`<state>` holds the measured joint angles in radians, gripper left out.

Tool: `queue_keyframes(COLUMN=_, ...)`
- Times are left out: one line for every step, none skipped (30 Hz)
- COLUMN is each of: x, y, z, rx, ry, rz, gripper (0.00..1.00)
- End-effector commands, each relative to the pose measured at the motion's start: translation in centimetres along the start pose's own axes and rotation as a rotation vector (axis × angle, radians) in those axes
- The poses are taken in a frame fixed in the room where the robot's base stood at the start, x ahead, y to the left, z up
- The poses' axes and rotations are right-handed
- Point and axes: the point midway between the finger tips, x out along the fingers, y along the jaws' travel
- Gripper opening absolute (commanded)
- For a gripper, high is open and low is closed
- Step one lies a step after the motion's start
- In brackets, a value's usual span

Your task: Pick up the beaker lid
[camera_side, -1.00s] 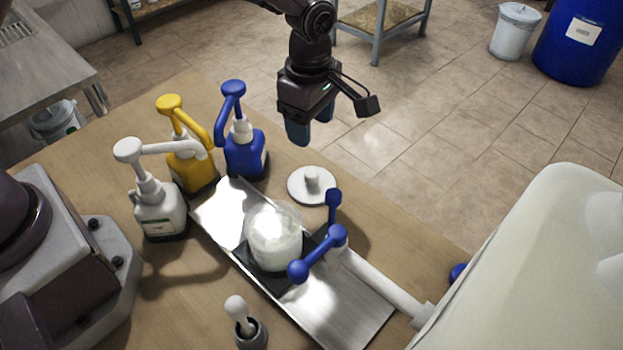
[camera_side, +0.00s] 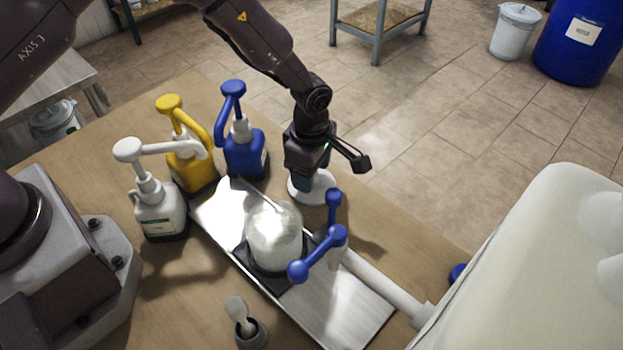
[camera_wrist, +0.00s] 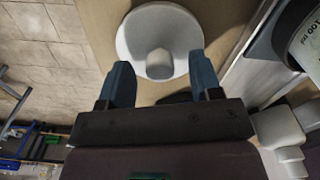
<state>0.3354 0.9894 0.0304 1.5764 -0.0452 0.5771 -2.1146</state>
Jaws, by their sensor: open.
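The beaker lid is a round white disc with a knob on top; it lies on the wooden table behind the metal tray, partly hidden by my gripper in the side view (camera_side: 322,188). In the wrist view the lid (camera_wrist: 180,36) lies just beyond my fingertips, its knob roughly between them. My gripper (camera_wrist: 162,72) is open and empty, pointing down over the lid; it also shows in the side view (camera_side: 304,184). I cannot tell whether the fingers touch the lid. The beaker (camera_side: 274,236) with pale contents stands on a dark base on the tray.
The metal tray (camera_side: 345,308) lies along the table. Blue (camera_side: 243,152), yellow (camera_side: 190,172) and white (camera_side: 160,212) pump bottles stand to the left. A blue-handled tap (camera_side: 330,240) on a large white drum (camera_side: 540,270) reaches beside the beaker. A small holder (camera_side: 252,333) stands in front.

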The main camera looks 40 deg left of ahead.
Motion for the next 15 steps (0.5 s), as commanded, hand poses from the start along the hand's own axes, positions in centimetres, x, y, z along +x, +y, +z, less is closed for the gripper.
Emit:
queue_keyframes(x=0.55, y=0.00, z=-0.02, rx=-0.001, ry=0.000, rz=-0.001, gripper=0.58)
queue_keyframes(x=0.75, y=0.00, z=-0.01, rx=-0.001, ry=0.000, rz=0.000, gripper=0.58)
queue_keyframes(x=0.91, y=0.00, z=0.01, rx=0.000, ry=-0.001, rz=0.001, gripper=0.58)
queue_keyframes(x=0.97, y=0.01, z=0.02, rx=0.000, ry=-0.001, rz=0.001, gripper=0.58)
queue_keyframes(x=0.99, y=0.01, z=0.03, rx=0.000, ry=-0.001, rz=0.001, gripper=0.58)
queue_keyframes(x=0.98, y=0.01, z=0.03, rx=0.000, ry=-0.002, rz=0.002, gripper=0.58)
queue_keyframes(x=0.97, y=0.01, z=0.04, rx=0.000, ry=-0.002, rz=0.002, gripper=0.58)
queue_keyframes(x=0.96, y=0.01, z=0.04, rx=0.000, ry=-0.002, rz=0.001, gripper=0.58)
queue_keyframes(x=0.95, y=0.01, z=0.03, rx=0.000, ry=-0.001, rz=0.001, gripper=0.58)
queue_keyframes(x=0.95, y=0.01, z=0.03, rx=0.000, ry=-0.001, rz=0.001, gripper=0.58)
queue_keyframes(x=0.95, y=0.01, z=0.03, rx=0.000, ry=-0.001, rz=0.001, gripper=0.52)
queue_keyframes(x=0.94, y=0.00, z=0.03, rx=0.000, ry=-0.001, rz=0.001, gripper=0.42)
queue_keyframes(x=0.94, y=0.00, z=0.03, rx=0.000, ry=-0.001, rz=0.001, gripper=0.36)
queue_keyframes(x=0.94, y=0.00, z=0.03, rx=0.000, ry=-0.001, rz=0.001, gripper=0.29)
queue_keyframes(x=0.93, y=0.00, z=0.03, rx=0.000, ry=-0.001, rz=0.001, gripper=0.19)
